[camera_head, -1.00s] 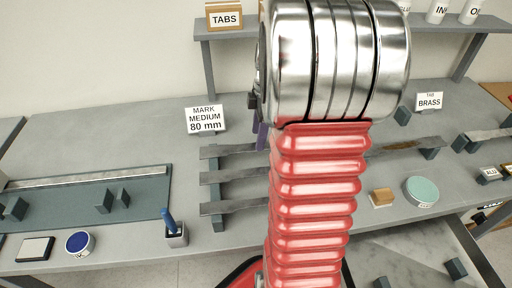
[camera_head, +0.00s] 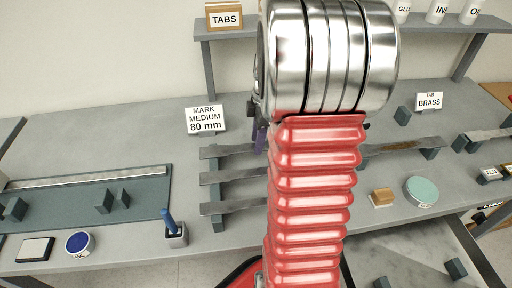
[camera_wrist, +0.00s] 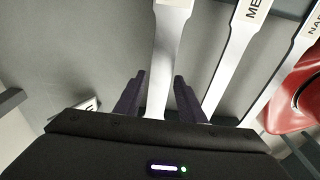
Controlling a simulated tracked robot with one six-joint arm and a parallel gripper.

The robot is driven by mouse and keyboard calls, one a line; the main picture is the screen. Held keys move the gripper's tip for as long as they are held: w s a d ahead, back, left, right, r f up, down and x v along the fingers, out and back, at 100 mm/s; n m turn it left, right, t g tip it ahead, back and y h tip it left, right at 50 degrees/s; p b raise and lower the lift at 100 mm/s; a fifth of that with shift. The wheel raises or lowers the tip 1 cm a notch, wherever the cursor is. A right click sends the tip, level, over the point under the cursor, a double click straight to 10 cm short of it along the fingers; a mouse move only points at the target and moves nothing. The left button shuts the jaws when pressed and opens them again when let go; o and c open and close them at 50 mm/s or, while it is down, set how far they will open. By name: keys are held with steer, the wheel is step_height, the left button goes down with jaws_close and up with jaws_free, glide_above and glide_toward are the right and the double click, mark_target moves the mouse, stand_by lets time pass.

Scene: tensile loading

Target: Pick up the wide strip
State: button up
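The wide strip (camera_wrist: 167,45) is a pale metal strip with broader ends. In the wrist view it runs between the two dark fingers of my gripper (camera_wrist: 158,80), which is open with a gap on each side of it. In the head view the wide strip (camera_head: 226,151) is the rearmost of three lying across grey supports. My gripper (camera_head: 260,136) is just above it there, mostly hidden behind my red and chrome arm, which also covers the strips' middle. I cannot tell how high the fingertips are above the supports.
A medium strip (camera_wrist: 233,55) and a narrow strip (camera_wrist: 288,65) lie parallel beside the wide one. A sign (camera_head: 206,120) reading "MARK MEDIUM 80 mm" stands behind the rack. A pen holder (camera_head: 176,237) is left of it.

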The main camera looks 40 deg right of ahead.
jaws_close()
stand_by(0.3)
steer(key=shift+r, duration=0.2)
step_height(320, 180, up, 10)
stand_by(0.7)
steer(key=shift+f, duration=0.15)
stand_by(0.3)
